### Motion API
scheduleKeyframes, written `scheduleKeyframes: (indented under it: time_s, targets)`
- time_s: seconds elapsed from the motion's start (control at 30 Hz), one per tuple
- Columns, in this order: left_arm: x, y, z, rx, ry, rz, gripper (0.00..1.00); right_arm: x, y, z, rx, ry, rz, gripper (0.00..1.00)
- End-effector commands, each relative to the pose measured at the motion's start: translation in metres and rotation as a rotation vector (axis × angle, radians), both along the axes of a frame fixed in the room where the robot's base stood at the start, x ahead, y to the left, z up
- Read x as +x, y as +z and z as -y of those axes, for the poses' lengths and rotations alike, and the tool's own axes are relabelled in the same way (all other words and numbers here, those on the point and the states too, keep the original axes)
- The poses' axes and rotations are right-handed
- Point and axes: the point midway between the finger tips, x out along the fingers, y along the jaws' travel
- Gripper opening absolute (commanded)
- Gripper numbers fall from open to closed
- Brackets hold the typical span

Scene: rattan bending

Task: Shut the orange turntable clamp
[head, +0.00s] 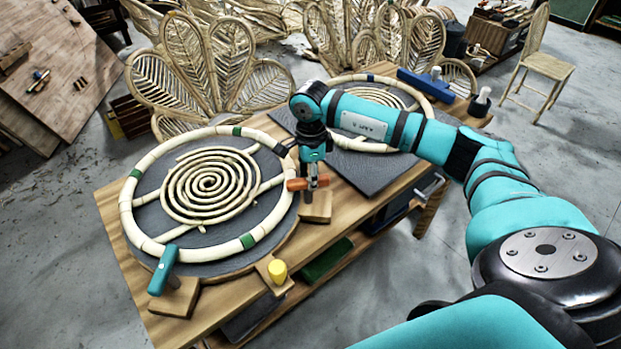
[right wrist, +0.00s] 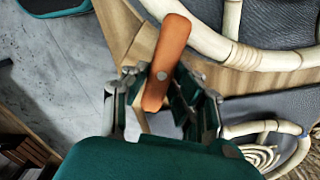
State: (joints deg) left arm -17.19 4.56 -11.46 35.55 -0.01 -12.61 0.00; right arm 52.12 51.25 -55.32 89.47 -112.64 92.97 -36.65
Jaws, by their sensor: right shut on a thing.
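The orange turntable clamp (head: 299,184) stands on a wooden block (head: 316,208) at the right edge of the round turntable (head: 190,254) that bears a rattan ring. My right gripper (head: 314,180) comes down from above, its fingers around the clamp's orange handle. In the right wrist view the orange handle (right wrist: 167,62) lies between the fingers of the gripper (right wrist: 160,98), which is shut on it. The handle's far end points toward the rattan ring. The clamp's lower part is hidden by the fingers. My left gripper is not in view.
A teal clamp (head: 163,270) stands at the turntable's front left and a yellow knob (head: 277,271) at its front. Leaf-shaped rattan panels (head: 205,65) stand behind the bench.

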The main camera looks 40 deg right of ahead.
Motion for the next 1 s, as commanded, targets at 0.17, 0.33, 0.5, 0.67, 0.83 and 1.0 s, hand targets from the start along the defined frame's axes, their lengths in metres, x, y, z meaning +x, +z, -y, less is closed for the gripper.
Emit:
scheduleKeyframes:
  time_s: [0.17, 0.33, 0.5, 0.67, 0.83, 1.0]
  targets:
    - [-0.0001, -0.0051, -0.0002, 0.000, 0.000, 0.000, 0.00, -0.0002, -0.0001, 0.0000, -0.001, -0.133, 0.002, 0.00]
    - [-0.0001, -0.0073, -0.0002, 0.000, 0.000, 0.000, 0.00, -0.0008, 0.0002, -0.0001, -0.001, -0.230, 0.002, 0.00]
    - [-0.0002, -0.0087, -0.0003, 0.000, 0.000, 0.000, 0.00, -0.0012, 0.0005, -0.0002, -0.002, -0.291, 0.001, 0.00]
    - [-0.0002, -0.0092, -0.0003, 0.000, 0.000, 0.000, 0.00, -0.0014, 0.0008, -0.0003, -0.002, -0.320, 0.001, 0.00]
    - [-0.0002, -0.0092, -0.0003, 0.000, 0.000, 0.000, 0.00, -0.0014, 0.0010, -0.0003, -0.002, -0.330, 0.001, 0.00]
    - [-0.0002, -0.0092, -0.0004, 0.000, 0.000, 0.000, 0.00, -0.0013, 0.0010, -0.0003, -0.001, -0.330, 0.002, 0.00]
